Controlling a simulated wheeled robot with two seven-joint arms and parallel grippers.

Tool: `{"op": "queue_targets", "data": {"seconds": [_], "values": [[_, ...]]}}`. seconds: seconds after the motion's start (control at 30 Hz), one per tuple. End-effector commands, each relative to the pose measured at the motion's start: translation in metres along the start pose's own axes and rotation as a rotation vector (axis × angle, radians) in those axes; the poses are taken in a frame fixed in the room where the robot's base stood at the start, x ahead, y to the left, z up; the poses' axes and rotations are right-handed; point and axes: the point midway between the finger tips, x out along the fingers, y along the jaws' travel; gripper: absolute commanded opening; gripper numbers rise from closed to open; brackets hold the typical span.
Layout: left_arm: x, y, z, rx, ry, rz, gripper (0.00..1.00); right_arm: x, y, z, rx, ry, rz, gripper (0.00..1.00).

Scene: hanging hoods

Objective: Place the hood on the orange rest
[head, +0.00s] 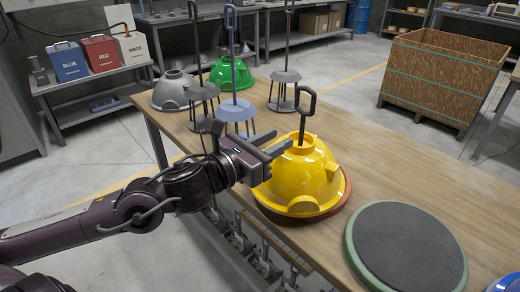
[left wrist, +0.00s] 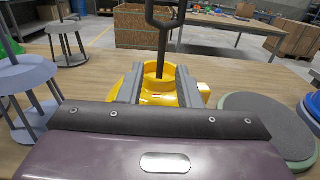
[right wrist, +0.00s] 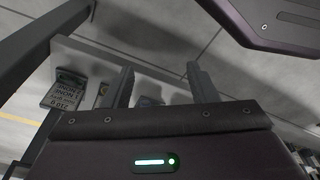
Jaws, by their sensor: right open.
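The yellow hood (head: 297,180) has a dome with a round neck and a black stem with a loop on top. It is upright over the round orange-red rest (head: 339,203), whose rim shows at its right and front. I cannot tell whether they touch. My left gripper (head: 287,143) is at the neck, with a finger on each side and the neck filling the gap. The hood (left wrist: 158,90) and stem also show between the fingers in the left wrist view. My right gripper (right wrist: 160,85) is open and empty, away from the table.
A round green-rimmed rest with a dark top (head: 405,245) lies right of the hood. Grey hood (head: 176,90), green hood (head: 231,75) and legged stands (head: 237,110) occupy the table's far end. A wooden crate (head: 440,75) stands beyond. Bare wood lies behind the hood.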

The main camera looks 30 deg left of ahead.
Motion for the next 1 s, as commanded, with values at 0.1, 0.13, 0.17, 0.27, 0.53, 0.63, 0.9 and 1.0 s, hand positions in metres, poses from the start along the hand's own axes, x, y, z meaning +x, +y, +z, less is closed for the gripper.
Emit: {"op": "queue_targets", "data": {"seconds": [0.1,0.13,0.17,0.27,0.53,0.63,0.9,1.0], "values": [[-0.007,-0.003,-0.002,0.002,0.004,-0.007,0.31,-0.001,-0.001,-0.002,-0.001,0.001,-0.001,0.53],[-0.010,-0.003,0.001,-0.005,0.004,-0.008,0.31,-0.005,0.000,-0.001,-0.001,0.001,-0.001,0.53],[-0.013,-0.003,0.002,-0.009,0.004,-0.008,0.31,0.000,0.000,0.007,-0.001,-0.004,0.000,0.53],[-0.021,-0.004,0.003,-0.009,0.003,-0.010,0.31,0.008,0.001,0.023,0.000,-0.011,0.002,0.53],[-0.035,-0.002,0.001,-0.001,0.002,-0.006,0.31,0.019,0.002,0.044,0.000,-0.012,0.005,0.53],[-0.037,-0.002,0.001,0.001,0.001,-0.006,0.31,0.020,0.002,0.047,0.000,-0.012,0.005,0.53],[-0.037,-0.002,0.000,0.003,0.001,-0.006,0.31,0.021,0.002,0.048,0.000,-0.012,0.005,0.53],[-0.037,-0.002,0.000,0.003,0.001,-0.005,0.31,0.021,0.002,0.048,0.000,-0.012,0.005,0.53]]}}
